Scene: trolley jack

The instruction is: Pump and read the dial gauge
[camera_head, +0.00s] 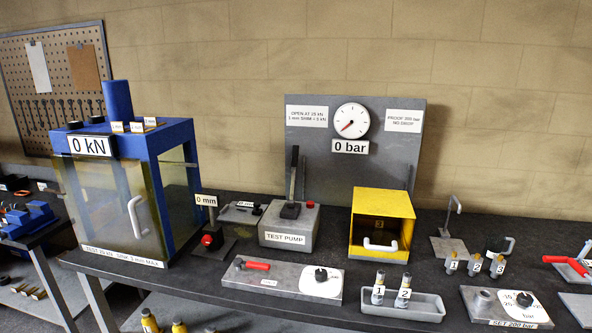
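The dial gauge (349,121) is a round white face with a red needle pointing to the lower left. It is mounted on a grey upright panel (300,112), and a label below it reads "0 bar" (350,147). The test pump (289,229) is a grey box marked "TEST PUMP" on the bench, in front of the panel. Its dark pump lever (293,180) stands nearly upright. A small red knob (310,204) sits on the pump's top right. My gripper is not in view.
Left of the pump stands a blue press frame (180,142) with a clear guard and a "0 kN" display. Right of it is a yellow open-fronted box (384,203). In front are a grey plate (245,277) with a red-handled tool and a tray (425,304) holding two numbered cylinders.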

